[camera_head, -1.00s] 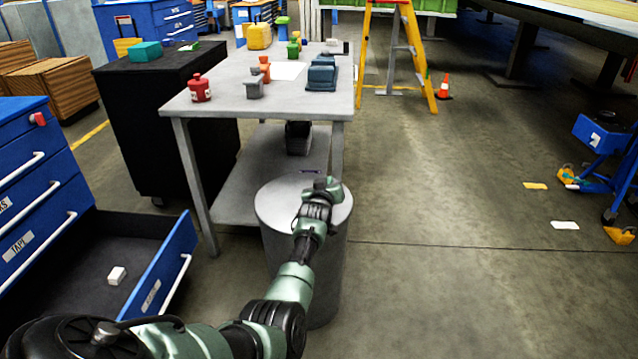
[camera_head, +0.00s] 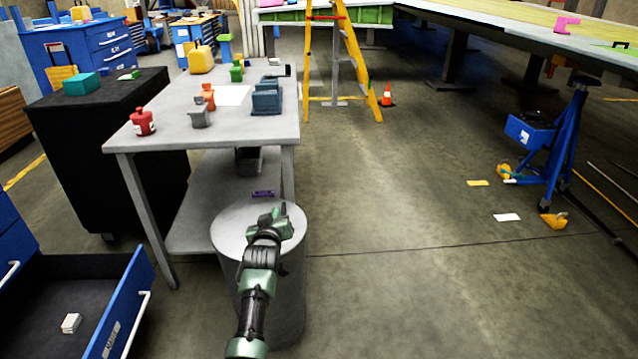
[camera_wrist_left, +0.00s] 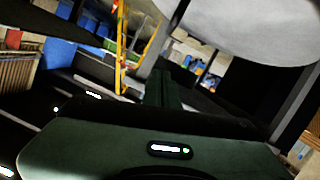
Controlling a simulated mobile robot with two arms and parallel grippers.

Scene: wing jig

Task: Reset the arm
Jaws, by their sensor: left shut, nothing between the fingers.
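My left arm reaches in from the bottom of the head view. My left gripper (camera_head: 272,222) is in front of the grey round bin (camera_head: 228,232), its tip over the bin's pale top as seen from the head. It is shut and holds nothing. Whether it touches the bin cannot be told. In the left wrist view the dark green gripper body (camera_wrist_left: 110,150) fills the lower part, and a large pale rounded surface shows at the top right. My right gripper is not in view.
An open blue drawer (camera_head: 125,300) with a white box (camera_head: 71,323) is at left. A yellow ladder (camera_head: 358,70) stands behind.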

